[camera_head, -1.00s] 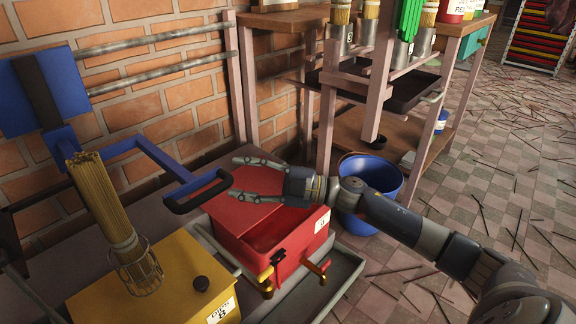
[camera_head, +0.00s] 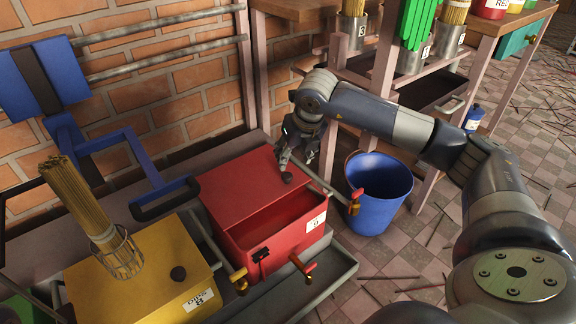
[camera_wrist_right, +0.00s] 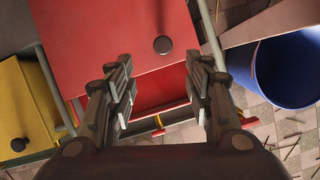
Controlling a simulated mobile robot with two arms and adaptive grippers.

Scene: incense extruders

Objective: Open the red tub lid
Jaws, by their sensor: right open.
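The red tub (camera_head: 272,249) stands on a grey tray between the yellow tub and the blue bucket. Its flat red lid (camera_head: 238,186) lies over the back part, and a recess shows in front of the lid. A dark round knob (camera_head: 287,177) sits near the lid's right edge; it also shows in the wrist view (camera_wrist_right: 162,45). My right gripper (camera_head: 296,162) points down over the lid's right edge, close to the knob. In the wrist view my right gripper (camera_wrist_right: 160,75) has its fingers wide apart with nothing between them. My left gripper is out of view.
The yellow tub (camera_head: 140,283) with a bundle of sticks stands at the left, below a blue handle (camera_head: 160,198). The blue bucket (camera_head: 380,205) is close on the right. Small brass taps (camera_head: 302,268) stick out near the red tub. A wooden bench stands behind.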

